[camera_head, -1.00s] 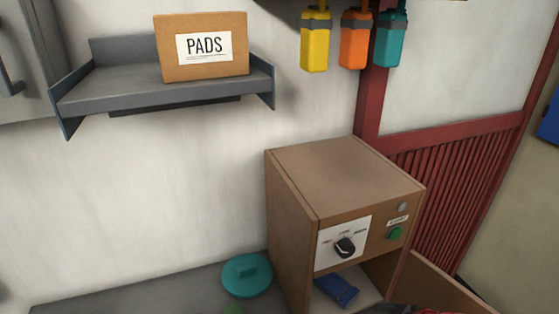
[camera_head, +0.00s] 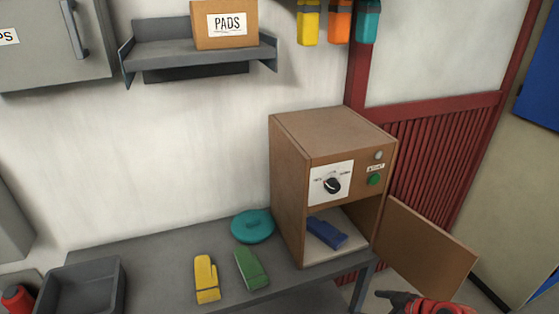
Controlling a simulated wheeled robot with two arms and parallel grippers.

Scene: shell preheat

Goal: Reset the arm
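My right gripper (camera_head: 390,297), black with a red arm part behind it, shows at the lower right edge, below the open door of the brown wooden oven box (camera_head: 290,180). It is partly cut off by the frame, and its finger opening is unclear. I see nothing held in it. My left gripper is not in view. The oven box stands on the grey table with its door (camera_head: 428,250) swung open to the right. A blue piece (camera_head: 326,233) lies inside. A dial (camera_head: 332,185) and a green button (camera_head: 374,180) are on its front.
A yellow piece (camera_head: 206,278), a green piece (camera_head: 251,269) and a teal round lid (camera_head: 252,225) lie on the table (camera_head: 160,262). A dark tray (camera_head: 82,287) and a red object (camera_head: 17,298) are at the left. A PADS box (camera_head: 225,24) sits on the wall shelf (camera_head: 160,60).

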